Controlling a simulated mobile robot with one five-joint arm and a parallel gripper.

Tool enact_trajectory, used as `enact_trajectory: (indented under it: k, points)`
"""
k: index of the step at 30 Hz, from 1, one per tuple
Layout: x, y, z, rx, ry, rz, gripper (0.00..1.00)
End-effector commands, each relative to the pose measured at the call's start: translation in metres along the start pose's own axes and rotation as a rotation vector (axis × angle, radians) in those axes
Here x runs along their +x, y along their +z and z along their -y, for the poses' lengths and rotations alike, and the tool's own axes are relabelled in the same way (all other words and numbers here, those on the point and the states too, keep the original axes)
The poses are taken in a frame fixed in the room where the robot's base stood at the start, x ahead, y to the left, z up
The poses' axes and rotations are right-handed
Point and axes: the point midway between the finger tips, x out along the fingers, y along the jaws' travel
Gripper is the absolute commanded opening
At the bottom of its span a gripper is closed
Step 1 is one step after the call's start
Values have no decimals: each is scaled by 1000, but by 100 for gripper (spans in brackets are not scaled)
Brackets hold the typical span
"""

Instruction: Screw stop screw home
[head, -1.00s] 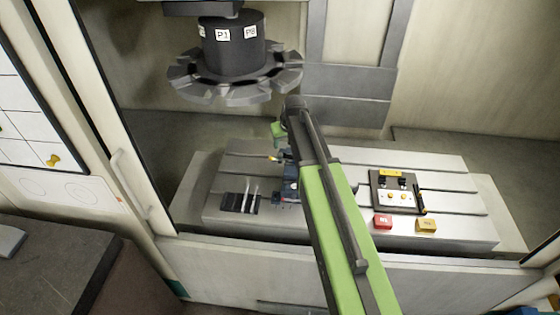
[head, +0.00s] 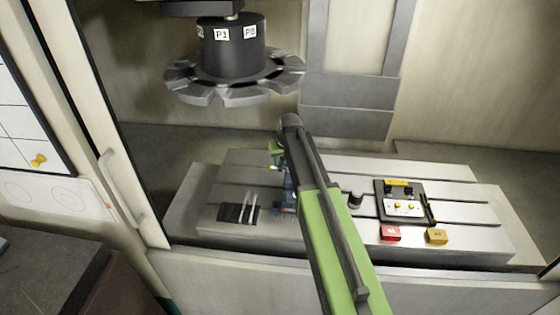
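My green and grey arm reaches from the bottom centre over the slotted machine table (head: 330,220). My gripper is hidden behind the arm's far end, so its fingers and anything in them cannot be made out. A blue-grey device (head: 288,196), partly covered by the arm, stands on the table there. I cannot pick out the stop screw. A small dark round part (head: 355,200) stands on the table just right of the arm.
A black tray (head: 238,213) with pale rods lies left of the arm. A dark plate (head: 383,211) with yellow parts lies right, with a red block (head: 390,233) and a yellow block (head: 437,236) in front. A tool carousel (head: 232,85) hangs above left.

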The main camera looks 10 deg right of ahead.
Motion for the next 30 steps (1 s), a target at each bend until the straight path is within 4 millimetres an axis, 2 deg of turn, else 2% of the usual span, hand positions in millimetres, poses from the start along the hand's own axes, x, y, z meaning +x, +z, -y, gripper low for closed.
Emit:
enact_trajectory:
  k: [2,16,23,30]
  points:
    - [0,0,0,0,0,0,0]
    - [0,0,3,42,17,0,0]
    - [0,0,4,175,72,1,0]
    - [1,-1,5,378,157,1,0]
